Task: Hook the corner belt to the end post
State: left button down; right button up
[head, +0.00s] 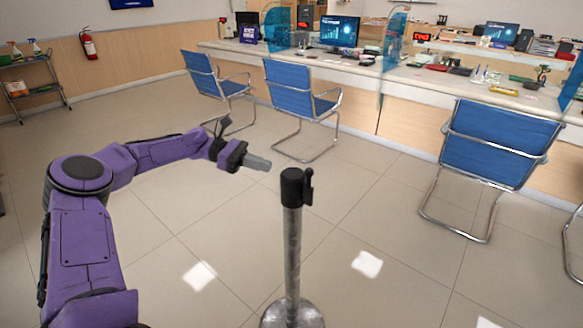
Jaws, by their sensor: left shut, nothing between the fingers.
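One belt post (292,240) stands upright on the tiled floor, with a silver pole, a round base and a black head (296,187) with a clip-like part on its right side. No stretched belt shows in this view. My left gripper (268,165) is shut and empty, up and to the left of the post head, pointing right and apart from it in the picture. My right gripper is not in view. No second post shows.
Blue chairs (300,92) with metal frames stand along the teller counter (400,80); another blue chair (500,140) is at the right. A shelf cart (35,85) and a fire extinguisher (89,44) are at the far left. The floor around the post is clear.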

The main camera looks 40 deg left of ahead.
aim_at(306, 175)
pick_arm(q)
jog(key=x, duration=0.5)
jog(key=r+p+x, duration=0.1)
jog(key=x, duration=0.2)
jog(key=shift+w+d, duration=0.3)
jog(key=shift+d, duration=0.05)
